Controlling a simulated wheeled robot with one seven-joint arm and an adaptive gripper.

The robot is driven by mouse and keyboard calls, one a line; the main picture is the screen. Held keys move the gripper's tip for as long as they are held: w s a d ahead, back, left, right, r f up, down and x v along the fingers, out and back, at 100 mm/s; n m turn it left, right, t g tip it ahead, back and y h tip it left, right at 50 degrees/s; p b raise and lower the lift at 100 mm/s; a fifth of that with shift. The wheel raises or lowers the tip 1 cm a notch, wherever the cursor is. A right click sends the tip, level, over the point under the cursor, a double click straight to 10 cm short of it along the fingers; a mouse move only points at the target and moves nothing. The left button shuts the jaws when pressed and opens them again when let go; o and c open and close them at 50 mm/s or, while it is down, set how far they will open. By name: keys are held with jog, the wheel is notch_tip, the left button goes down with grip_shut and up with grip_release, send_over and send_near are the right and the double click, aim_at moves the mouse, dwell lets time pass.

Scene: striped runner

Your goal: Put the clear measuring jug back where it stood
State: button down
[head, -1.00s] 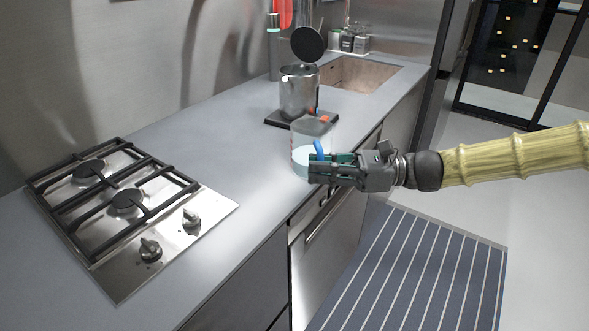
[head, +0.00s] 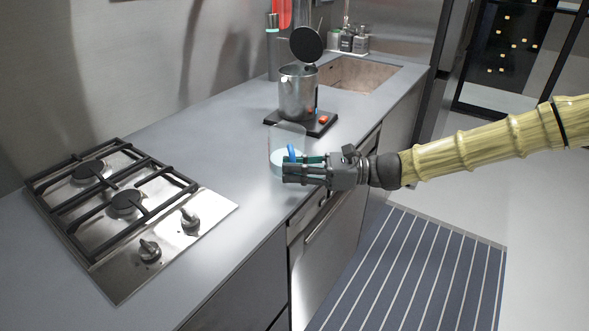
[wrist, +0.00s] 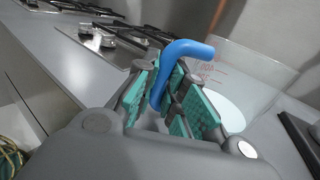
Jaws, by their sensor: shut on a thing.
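The clear measuring jug (head: 285,138) has a blue handle and a pale content low inside. My gripper (head: 298,172) is shut on its blue handle, at the front edge of the counter, in front of the metal pot. In the wrist view the blue handle (wrist: 181,57) sits between the teal finger pads of my gripper (wrist: 172,95), and the jug wall with red marks (wrist: 240,75) stands behind it. The jug looks upright. I cannot tell whether its base touches the counter.
A metal pot (head: 298,92) with its lid raised stands on a black base (head: 322,124) with red knobs behind the jug. The gas hob (head: 150,215) is to the left. The sink (head: 350,75) is at the back. Grey counter (head: 225,150) between hob and jug is clear.

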dwell(0.3)
jog(key=c, duration=1.5)
grip_release()
jog(key=shift+f, duration=0.1)
jog(key=shift+r, duration=0.2)
jog(key=d, duration=1.2)
jog(key=shift+s+f, duration=0.15)
jog(key=shift+s, duration=0.2)
